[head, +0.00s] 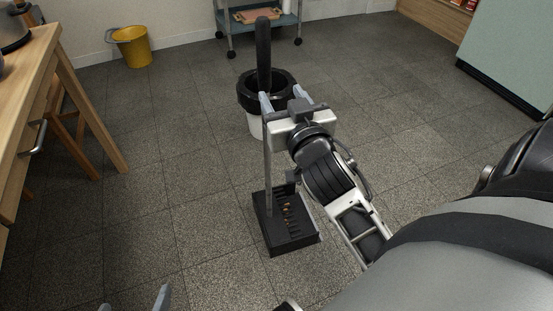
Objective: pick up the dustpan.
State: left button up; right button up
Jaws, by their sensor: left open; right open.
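The dustpan is upright on the floor, with a black pan (288,232) and a long grey pole topped by a thick black grip (263,50). A few small brownish bits show in the pan. My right gripper (284,98) is open beside the upper pole, just below the grip. Its left finger overlaps the pole in the picture; I cannot tell whether they touch or whether the pole is between the fingers. My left gripper (136,302) is open and empty at the bottom left edge, mostly out of view, well away from the dustpan.
A white bin with a black rim (283,79) stands behind the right gripper. A wooden table (50,65) is at left, a yellow bucket (133,47) at the wall, and a wheeled cart (233,22) at the back. The tiled floor left of the dustpan is clear.

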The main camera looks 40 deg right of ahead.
aim_at(266, 68)
jog(key=x, duration=0.6)
jog(key=b+x, duration=0.1)
jog(key=x, duration=0.6)
jog(key=shift+w+d+f+b, duration=0.15)
jog(key=shift+w+f+b, duration=0.05)
jog(key=shift+w+b, duration=0.1)
jog(key=c, duration=1)
jog(key=shift+r, duration=0.1)
jog(key=shift+c, duration=0.2)
